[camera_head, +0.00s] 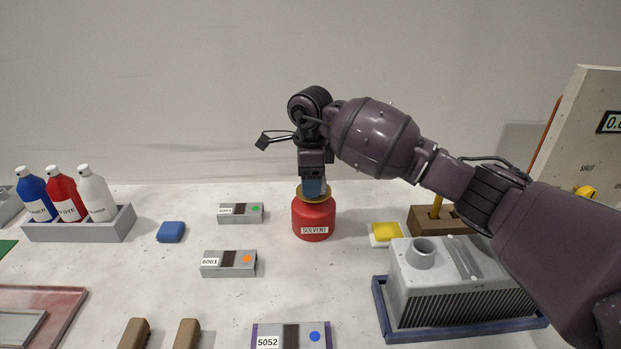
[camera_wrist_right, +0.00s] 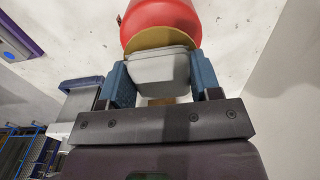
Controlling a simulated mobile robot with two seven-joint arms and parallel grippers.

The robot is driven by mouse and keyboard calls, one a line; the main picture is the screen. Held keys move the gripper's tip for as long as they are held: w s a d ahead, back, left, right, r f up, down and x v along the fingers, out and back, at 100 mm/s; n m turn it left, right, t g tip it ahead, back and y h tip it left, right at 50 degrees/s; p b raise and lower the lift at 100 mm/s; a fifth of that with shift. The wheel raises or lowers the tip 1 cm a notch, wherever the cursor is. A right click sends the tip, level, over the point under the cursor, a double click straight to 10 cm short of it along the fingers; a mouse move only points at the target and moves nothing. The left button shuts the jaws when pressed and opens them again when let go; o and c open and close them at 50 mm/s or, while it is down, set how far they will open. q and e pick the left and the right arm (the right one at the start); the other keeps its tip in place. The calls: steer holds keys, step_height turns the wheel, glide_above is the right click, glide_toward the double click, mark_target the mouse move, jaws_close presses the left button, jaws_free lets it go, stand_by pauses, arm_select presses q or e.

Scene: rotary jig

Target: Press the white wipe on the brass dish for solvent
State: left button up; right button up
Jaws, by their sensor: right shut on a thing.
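The red solvent can (camera_head: 313,218), labelled SOLVENT, stands upright near the middle of the bench. Its brass dish (camera_head: 306,197) is on top, and the dish also shows in the right wrist view (camera_wrist_right: 160,48). My right gripper (camera_head: 313,188) points down right over the dish. Its blue fingers are shut on the white wipe (camera_wrist_right: 157,75), a pale block in the right wrist view. The wipe's face is at the dish and looks to touch it; how hard it presses I cannot tell. In the head view the fingers hide the wipe. My left gripper is not in view.
A blue block (camera_head: 171,232) and labelled grey plates (camera_head: 229,264) lie left of the can. A yellow-topped block (camera_head: 386,233), a wooden holder (camera_head: 436,220) and a grey finned housing (camera_head: 455,285) are on the right. A grey bottle rack (camera_head: 80,231) stands far left.

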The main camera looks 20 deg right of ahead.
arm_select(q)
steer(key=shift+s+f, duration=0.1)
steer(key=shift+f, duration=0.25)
arm_select(e)
steer(key=shift+f, duration=0.85)
stand_by(0.6)
stand_by(0.6)
steer(key=shift+r, duration=0.7)
steer(key=shift+r+p, duration=0.9)
steer(key=shift+r, duration=2)
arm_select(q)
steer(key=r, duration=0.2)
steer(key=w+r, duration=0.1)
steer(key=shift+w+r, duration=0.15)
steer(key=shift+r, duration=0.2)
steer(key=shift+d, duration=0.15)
